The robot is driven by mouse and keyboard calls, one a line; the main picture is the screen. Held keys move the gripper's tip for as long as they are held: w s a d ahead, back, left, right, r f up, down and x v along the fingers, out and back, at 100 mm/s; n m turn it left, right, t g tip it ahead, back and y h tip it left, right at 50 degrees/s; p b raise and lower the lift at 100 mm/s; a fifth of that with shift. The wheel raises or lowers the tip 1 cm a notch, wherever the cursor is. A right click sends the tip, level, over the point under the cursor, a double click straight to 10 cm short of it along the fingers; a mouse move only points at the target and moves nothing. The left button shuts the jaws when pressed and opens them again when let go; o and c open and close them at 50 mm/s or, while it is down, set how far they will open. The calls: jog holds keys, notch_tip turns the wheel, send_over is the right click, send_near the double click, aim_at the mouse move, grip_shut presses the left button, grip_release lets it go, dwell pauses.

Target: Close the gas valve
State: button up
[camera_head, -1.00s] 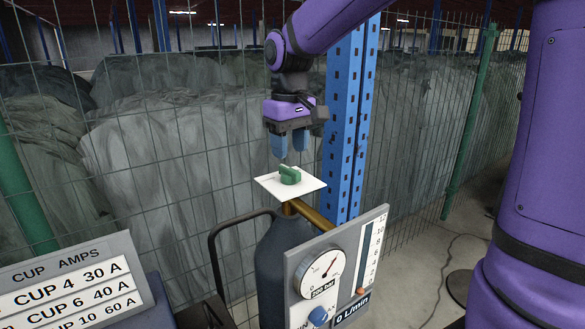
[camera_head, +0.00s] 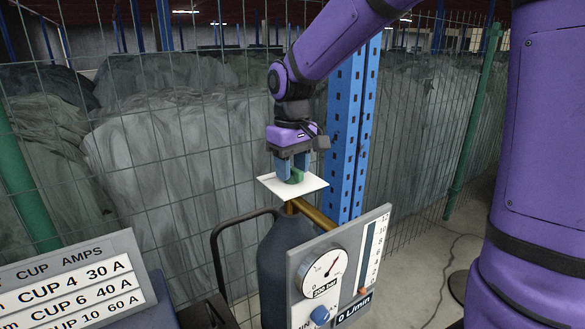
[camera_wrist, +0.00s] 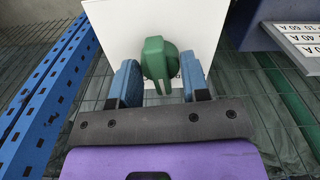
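The green valve knob (camera_head: 297,177) sits on a white square plate (camera_head: 312,185) on top of the dark gas cylinder (camera_head: 282,250). My gripper (camera_head: 292,169) is above the plate, pointing down, with one blue finger on each side of the knob. In the wrist view the knob (camera_wrist: 157,60) lies between the two spread fingers (camera_wrist: 161,82), with its raised bar pointing roughly toward my palm. The fingers look open around it; I cannot tell whether either one touches it. Lettering on the plate is mostly hidden by the knob.
A panel (camera_head: 300,262) with a round pressure gauge (camera_head: 323,273), a flow scale and a blue knob (camera_head: 319,316) stands in front of the cylinder. A blue perforated post (camera_head: 349,130) and wire fence stand close behind. A cup-amps sign (camera_head: 75,285) is at lower left.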

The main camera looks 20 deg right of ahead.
aim_at(292, 168)
jog(key=n, duration=0.6)
jog(key=shift+n, duration=0.4)
jog(key=o, duration=0.6)
jog(key=shift+n, duration=0.3)
jog(key=shift+r, duration=0.1)
jog(key=shift+r, duration=2.4)
